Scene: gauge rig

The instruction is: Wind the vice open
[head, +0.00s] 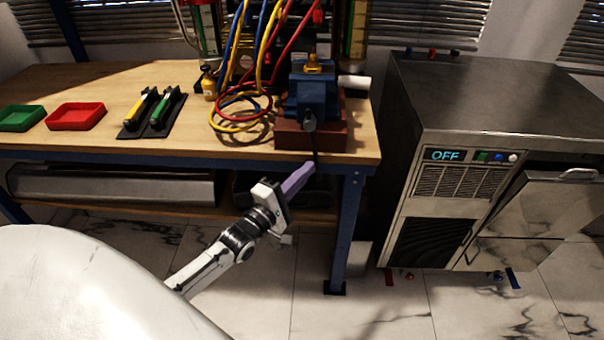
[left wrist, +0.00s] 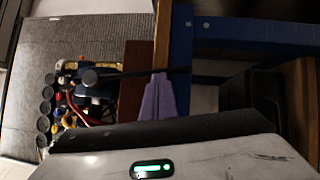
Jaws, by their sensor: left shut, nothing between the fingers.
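The blue vice (head: 307,98) stands on a reddish-brown block (head: 325,135) at the right front corner of the workbench. A brass-coloured piece sits on its top. Its dark screw end and handle bar (head: 314,140) face me, and the bar hangs down past the bench edge. In the left wrist view the vice (left wrist: 95,90) is sideways, with the dark bar (left wrist: 150,71) reaching across toward the gripper. My left gripper (head: 311,168), with purple fingers, is shut and empty just below the bench edge, close to the bar's lower end. I cannot tell whether they touch. My right gripper is not in view.
Hoses in red, blue and yellow (head: 240,115) lie left of the vice. Green and red trays (head: 76,116) and two handled tools (head: 152,112) are farther left. A metal cabinet (head: 470,170) with an "OFF" display stands right. A blue bench leg (head: 346,230) is near my gripper.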

